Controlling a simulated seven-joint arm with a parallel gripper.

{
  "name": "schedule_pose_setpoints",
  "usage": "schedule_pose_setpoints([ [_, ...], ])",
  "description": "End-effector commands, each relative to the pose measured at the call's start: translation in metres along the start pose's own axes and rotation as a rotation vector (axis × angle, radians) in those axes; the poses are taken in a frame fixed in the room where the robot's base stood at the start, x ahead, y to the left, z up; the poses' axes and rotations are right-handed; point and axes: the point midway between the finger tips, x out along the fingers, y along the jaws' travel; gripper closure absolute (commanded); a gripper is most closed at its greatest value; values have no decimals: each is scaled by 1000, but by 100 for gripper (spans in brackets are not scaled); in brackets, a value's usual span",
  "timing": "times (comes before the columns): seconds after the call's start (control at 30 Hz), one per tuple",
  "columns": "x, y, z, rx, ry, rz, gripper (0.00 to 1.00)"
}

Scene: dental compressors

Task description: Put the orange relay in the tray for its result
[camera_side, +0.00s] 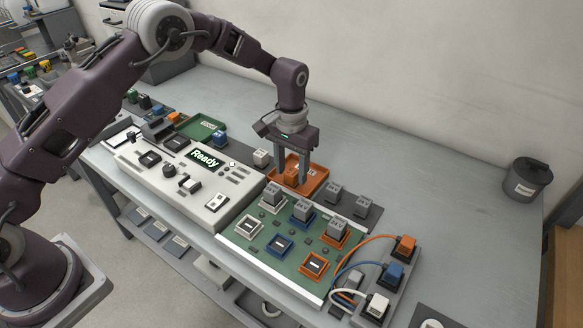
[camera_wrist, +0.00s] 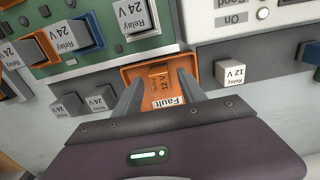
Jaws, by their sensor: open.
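The tray (camera_wrist: 126,72) carries a white label reading "Fault" in the wrist view. My gripper (camera_side: 291,180) is above the tray with its fingers pointing down. Its two fingers (camera_wrist: 160,84) are apart, one on each side of the relay. I cannot tell whether either finger touches it. A green tray (camera_side: 200,126) stands farther back left, behind the white tester (camera_side: 190,185), whose screen reads "Ready".
A grey relay marked 12 V (camera_wrist: 229,73) stands just beside the orange tray. More grey relays (camera_side: 333,191) stand on the other side. The green board (camera_side: 258,238) with coloured sockets lies in front. A blue relay (camera_side: 219,138) is near the green tray.

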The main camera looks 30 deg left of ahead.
Motion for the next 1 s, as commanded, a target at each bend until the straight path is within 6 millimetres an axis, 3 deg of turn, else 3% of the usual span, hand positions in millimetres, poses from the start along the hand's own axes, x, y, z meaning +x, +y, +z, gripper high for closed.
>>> schedule_pose_setpoints([
  [0.17,-21,0,-1,0,5,1,52],
  [0.5,-106,0,-1,0,3,0,52],
  [0.63,-120,0,0,0,0,0,52],
  [0.9,-127,-1,1,0,2,1,52],
  [0.97,-141,-4,6,-3,18,5,52],
  [1.0,-157,-8,14,-6,35,10,52],
])
